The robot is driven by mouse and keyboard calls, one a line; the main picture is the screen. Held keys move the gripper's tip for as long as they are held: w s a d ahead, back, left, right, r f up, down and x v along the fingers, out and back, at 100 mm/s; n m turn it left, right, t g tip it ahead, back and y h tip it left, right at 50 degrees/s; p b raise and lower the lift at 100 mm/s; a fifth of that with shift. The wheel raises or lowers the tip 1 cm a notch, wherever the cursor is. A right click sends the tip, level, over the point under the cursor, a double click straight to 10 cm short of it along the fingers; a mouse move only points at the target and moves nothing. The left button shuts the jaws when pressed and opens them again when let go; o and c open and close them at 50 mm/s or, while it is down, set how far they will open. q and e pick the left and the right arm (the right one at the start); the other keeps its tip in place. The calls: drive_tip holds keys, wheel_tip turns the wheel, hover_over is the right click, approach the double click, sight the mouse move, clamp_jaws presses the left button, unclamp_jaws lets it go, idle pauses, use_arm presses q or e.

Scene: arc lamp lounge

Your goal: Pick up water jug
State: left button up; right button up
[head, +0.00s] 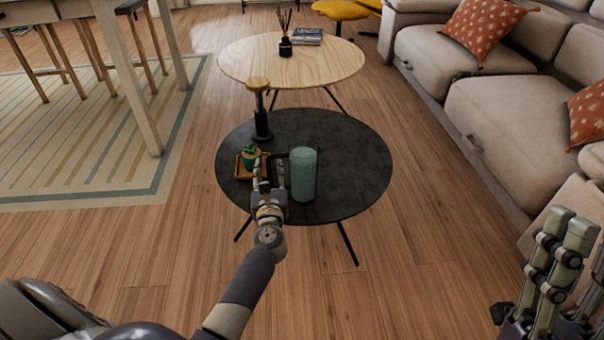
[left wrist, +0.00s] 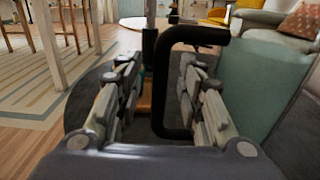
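The water jug (head: 304,175) is a teal cylinder with a black handle, standing upright on the dark round table (head: 345,135). My left gripper (head: 268,172) is at its left, on the handle side. In the left wrist view, the jug (left wrist: 262,85) fills the right side. The upright bar of its handle (left wrist: 158,95) shows between the spread fingers of my left gripper (left wrist: 160,90). The fingers are open, and no contact with the bar is clear. My right gripper (head: 562,250) is at the lower right, far from the jug; its finger gap is not clear.
A small potted plant (head: 251,155) on a wooden tray (head: 239,168) stands just left of my left gripper. A dark grinder-like object with a wooden top (head: 261,108) stands behind. A wooden table (head: 330,65) is farther back. A sofa (head: 520,110) lines the right.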

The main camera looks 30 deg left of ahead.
use_arm(q)
drive_tip(key=shift+w+a, duration=0.15)
drive_tip(key=shift+w, duration=0.1)
drive_tip(key=shift+c, duration=0.5)
clamp_jaws()
drive_tip(key=shift+w+r, duration=0.1)
drive_tip(key=shift+r, duration=0.05)
